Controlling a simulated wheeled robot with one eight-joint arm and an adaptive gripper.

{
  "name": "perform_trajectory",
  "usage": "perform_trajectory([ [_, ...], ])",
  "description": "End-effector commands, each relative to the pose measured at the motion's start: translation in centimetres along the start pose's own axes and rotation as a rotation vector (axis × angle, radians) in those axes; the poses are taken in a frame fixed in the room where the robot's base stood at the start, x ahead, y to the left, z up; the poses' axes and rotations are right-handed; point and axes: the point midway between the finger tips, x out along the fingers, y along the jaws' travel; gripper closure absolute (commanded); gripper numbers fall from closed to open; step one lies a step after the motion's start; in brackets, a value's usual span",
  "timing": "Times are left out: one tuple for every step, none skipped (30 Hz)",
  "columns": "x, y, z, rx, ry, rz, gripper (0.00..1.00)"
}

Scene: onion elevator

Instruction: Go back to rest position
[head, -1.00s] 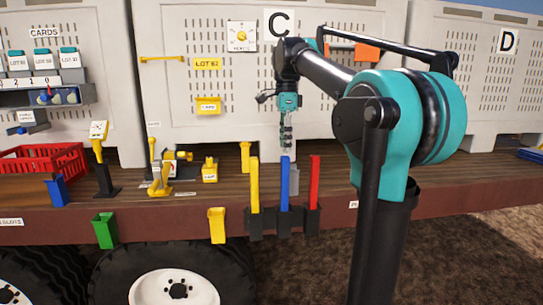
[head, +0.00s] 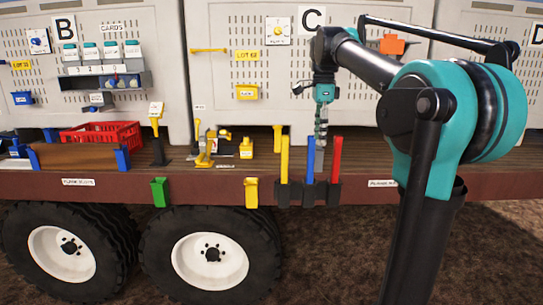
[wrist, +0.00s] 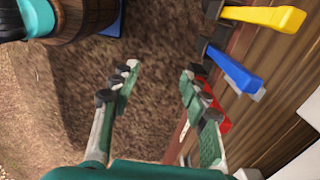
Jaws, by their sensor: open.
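My gripper (head: 321,138) hangs pointing down at the trailer's edge, below the panel marked C. Its fingers (wrist: 160,74) are spread with nothing between them in the wrist view. In the head view it overlaps the space between a blue handle (head: 308,160) and a red handle (head: 335,162). A yellow handle (head: 285,160) stands left of these, and all three stand upright in black holders. In the wrist view the red handle (wrist: 217,120) is partly hidden by the right finger. The blue handle (wrist: 235,70) and yellow handle (wrist: 270,17) lie farther up right.
The trailer deck (head: 375,160) carries a red crate (head: 100,134), a brown board (head: 75,157) and small yellow devices (head: 208,145). Green (head: 159,192) and yellow (head: 251,192) holders hang on its edge. Bare ground (head: 490,245) is free at the right.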

Motion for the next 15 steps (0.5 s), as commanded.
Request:
perform_trajectory([
  [0.6,0.1,-0.1,-0.018,0.000,-0.005,0.54],
  [0.9,0.1,-0.1,-0.030,-0.001,-0.008,0.54],
  [1.3,0.1,-0.1,-0.044,-0.001,-0.011,0.54],
  [1.6,0.1,-0.2,-0.057,-0.001,-0.014,0.54],
  [1.9,0.2,-0.2,-0.069,-0.001,-0.016,0.54],
  [2.4,0.2,-0.3,-0.086,-0.001,-0.020,0.54],
  [2.7,0.3,-0.3,-0.100,-0.001,-0.024,0.54],
  [3.1,0.3,-0.3,-0.115,-0.001,-0.027,0.54],
  [3.7,0.3,-0.4,-0.135,0.000,-0.033,0.54],
  [4.1,0.4,-0.5,-0.153,0.000,-0.037,0.54],
  [4.6,0.5,-0.5,-0.169,0.000,-0.041,0.54],
  [5.3,0.6,-0.6,-0.197,0.001,-0.047,0.54],
  [5.9,0.7,-0.7,-0.218,0.002,-0.052,0.54],
  [6.5,0.8,-0.7,-0.242,0.003,-0.057,0.54],
  [7.4,1.0,-0.8,-0.275,0.004,-0.066,0.54],
])
